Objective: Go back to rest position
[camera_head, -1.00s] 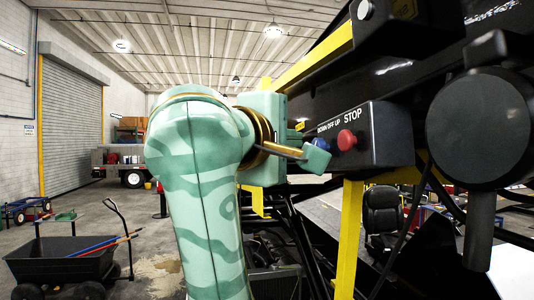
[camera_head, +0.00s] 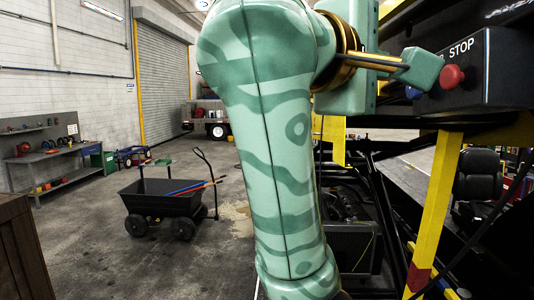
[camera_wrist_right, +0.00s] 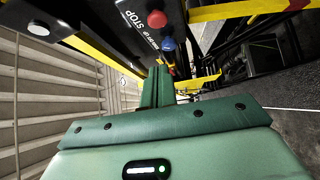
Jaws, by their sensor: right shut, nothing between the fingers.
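My right arm, pale green with darker wavy bands, fills the middle of the head view. My right gripper (camera_head: 420,70) is shut and empty in front of the black control box (camera_head: 496,72). Its green fingers partly cover a blue knob (camera_head: 413,92), and a red STOP button (camera_head: 452,77) lies just to their right. In the right wrist view the closed fingers (camera_wrist_right: 157,85) point toward the box, with the red button (camera_wrist_right: 157,19) and blue knob (camera_wrist_right: 168,43) beyond them. Contact with the knob cannot be told. My left gripper is not in view.
The yellow post (camera_head: 437,205) and black loader frame stand right of my arm. A black garden cart (camera_head: 160,200), a workbench (camera_head: 55,160) and a brown wooden crate (camera_head: 18,245) are at left. Concrete floor is open around the cart. An office chair (camera_head: 478,180) is at right.

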